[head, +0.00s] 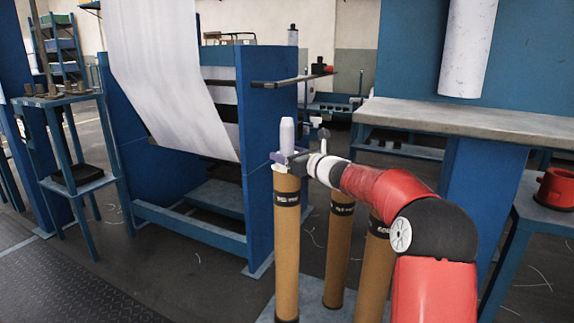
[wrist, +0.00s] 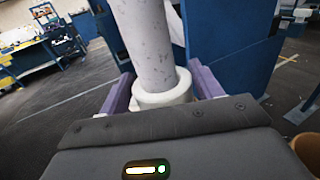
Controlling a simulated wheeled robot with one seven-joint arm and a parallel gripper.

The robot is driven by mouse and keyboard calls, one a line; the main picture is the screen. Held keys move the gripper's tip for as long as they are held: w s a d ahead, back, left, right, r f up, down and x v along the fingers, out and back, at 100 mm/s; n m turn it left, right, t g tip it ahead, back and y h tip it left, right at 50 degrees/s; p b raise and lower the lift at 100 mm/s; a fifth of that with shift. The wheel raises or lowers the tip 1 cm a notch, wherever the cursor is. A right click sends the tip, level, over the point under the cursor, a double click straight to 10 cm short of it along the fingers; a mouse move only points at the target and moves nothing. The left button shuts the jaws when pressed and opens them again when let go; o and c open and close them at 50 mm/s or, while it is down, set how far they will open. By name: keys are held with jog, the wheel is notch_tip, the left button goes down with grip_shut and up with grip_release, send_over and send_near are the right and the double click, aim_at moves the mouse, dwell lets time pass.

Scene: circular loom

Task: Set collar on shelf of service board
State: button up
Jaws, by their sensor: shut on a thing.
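My gripper (head: 287,158) is shut on a pale, upright cylinder (head: 287,132) just above the top of a brown tube. In the wrist view, the speckled cylinder (wrist: 145,40) rises through a thick white ring (wrist: 162,92) between the purple fingers (wrist: 160,92). I cannot tell whether ring and cylinder are one piece. A red ring-like part (head: 555,188) with a side knob sits on a blue stand at the right. I cannot tell which of these is the collar. A blue board (head: 540,65) with a grey shelf (head: 470,117) stands at the right, apart from my gripper.
Brown tubes (head: 287,240) stand below my arm. A blue loom frame (head: 258,150) with white cloth (head: 165,70) stands at the left, its rail (head: 285,83) reaching right. A white roll (head: 468,45) hangs over the shelf. A blue rack (head: 60,115) holds small parts at far left.

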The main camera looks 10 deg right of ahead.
jog(key=shift+r, duration=0.45)
